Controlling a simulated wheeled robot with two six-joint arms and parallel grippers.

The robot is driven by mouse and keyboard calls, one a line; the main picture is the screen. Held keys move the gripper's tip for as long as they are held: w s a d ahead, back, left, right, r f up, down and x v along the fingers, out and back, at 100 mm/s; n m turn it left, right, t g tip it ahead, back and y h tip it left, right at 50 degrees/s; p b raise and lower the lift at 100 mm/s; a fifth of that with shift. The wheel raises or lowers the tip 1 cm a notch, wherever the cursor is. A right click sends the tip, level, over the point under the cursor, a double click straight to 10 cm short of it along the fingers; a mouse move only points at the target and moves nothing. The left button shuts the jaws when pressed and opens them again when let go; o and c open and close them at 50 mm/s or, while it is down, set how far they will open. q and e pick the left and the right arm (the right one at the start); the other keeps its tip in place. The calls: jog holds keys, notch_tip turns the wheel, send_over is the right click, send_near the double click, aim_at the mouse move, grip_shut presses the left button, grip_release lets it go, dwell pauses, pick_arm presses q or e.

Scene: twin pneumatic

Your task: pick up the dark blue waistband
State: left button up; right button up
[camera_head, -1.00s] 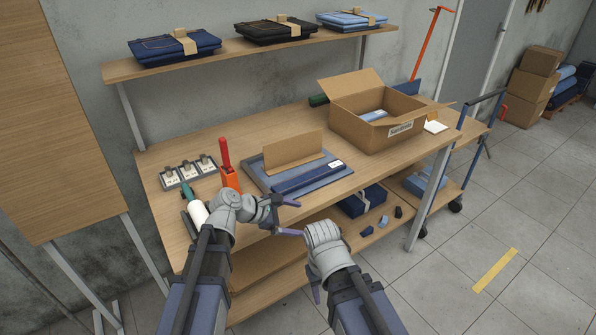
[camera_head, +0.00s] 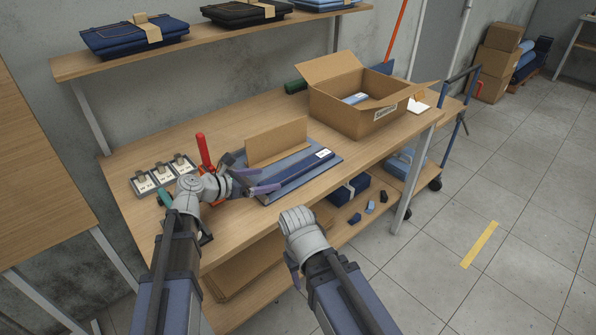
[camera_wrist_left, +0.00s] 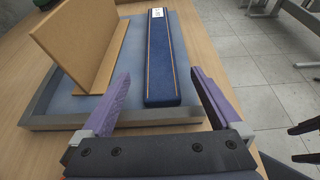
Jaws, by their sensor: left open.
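The dark blue waistband (camera_head: 292,174) is a long, straight band with orange stitching and a white label at its far end. It lies flat on a blue-grey mat in a shallow tray (camera_head: 338,156), along the tray's front side. My left gripper (camera_head: 262,180) is open and empty at the tray's near left end. In the left wrist view the waistband (camera_wrist_left: 163,62) runs away from me, its near end just ahead of the space between the purple fingers (camera_wrist_left: 160,105), closer to the right one. My right gripper (camera_head: 292,270) hangs in front of the table edge, its fingers mostly hidden.
An upright brown cardboard piece (camera_head: 277,142) stands on the tray behind the waistband. An open carton (camera_head: 345,118) stands to the right. A red-handled tool (camera_head: 204,150) and several small white-labelled blocks (camera_head: 163,173) are at the left.

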aim_at(280, 177)
pick_arm(q)
jog(key=shift+b+x, duration=1)
jog(key=shift+x, duration=1.9)
jog(key=shift+s, duration=0.1)
jog(key=c, duration=1.5)
